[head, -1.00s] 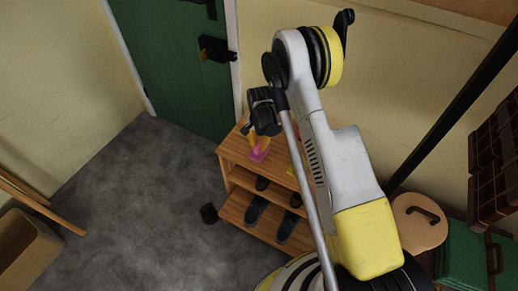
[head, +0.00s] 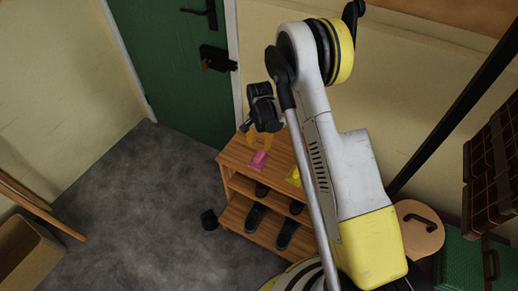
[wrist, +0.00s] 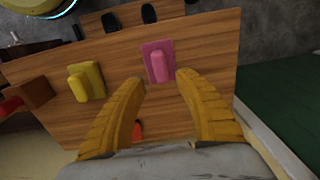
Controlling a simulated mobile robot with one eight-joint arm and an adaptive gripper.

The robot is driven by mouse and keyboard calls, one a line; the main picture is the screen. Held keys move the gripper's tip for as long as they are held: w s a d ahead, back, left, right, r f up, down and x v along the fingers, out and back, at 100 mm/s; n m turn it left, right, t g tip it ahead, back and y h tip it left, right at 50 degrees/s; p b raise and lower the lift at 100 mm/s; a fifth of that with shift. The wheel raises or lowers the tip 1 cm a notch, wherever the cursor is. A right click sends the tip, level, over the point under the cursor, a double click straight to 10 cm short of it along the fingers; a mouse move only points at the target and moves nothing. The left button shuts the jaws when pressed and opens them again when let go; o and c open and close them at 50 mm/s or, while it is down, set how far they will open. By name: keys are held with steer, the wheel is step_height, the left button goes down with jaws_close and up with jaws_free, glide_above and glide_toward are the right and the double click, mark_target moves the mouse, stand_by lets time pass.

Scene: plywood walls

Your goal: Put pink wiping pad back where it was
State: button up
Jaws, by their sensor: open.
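The pink wiping pad (head: 259,161) lies flat on the top board of a small wooden shelf (head: 234,156), handle side up. In the wrist view the pink pad (wrist: 158,60) lies just beyond my fingertips, near the board's edge. My gripper (wrist: 160,82) is open, its two yellow fingers spread with nothing held between them. In the head view my gripper (head: 258,140) hangs above the shelf, just behind the pad. A yellow pad (wrist: 86,82) of like shape lies to the left of the pink one in the wrist view, with bare wood between them.
A small orange-red thing (wrist: 137,131) shows between my fingers, lower on the board. A brown block (wrist: 34,94) stands at the board's left. Dark shoes (head: 255,216) sit on the shelf's lower boards. A green door (head: 180,70) is behind; open floor lies left.

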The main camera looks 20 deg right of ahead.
step_height(320, 180, up, 6)
steer(key=f+p, duration=0.1)
step_height(320, 180, up, 13)
steer(key=n+t, duration=0.1)
steer(key=n, duration=0.1)
glide_above(259, 154)
steer(key=s, duration=0.2)
steer(key=s+r+n+t, duration=0.2)
steer(key=s+r, duration=0.4)
steer(key=r, duration=0.4)
steer(key=s+r+n+t, duration=0.2)
steer(key=s+r, duration=0.1)
steer(key=s, duration=0.6)
steer(key=s+r+n+t, duration=0.2)
steer(key=s+r+n, duration=0.1)
steer(key=s, duration=0.7)
steer(key=shift+r, duration=0.8)
steer(key=shift+d, duration=0.1)
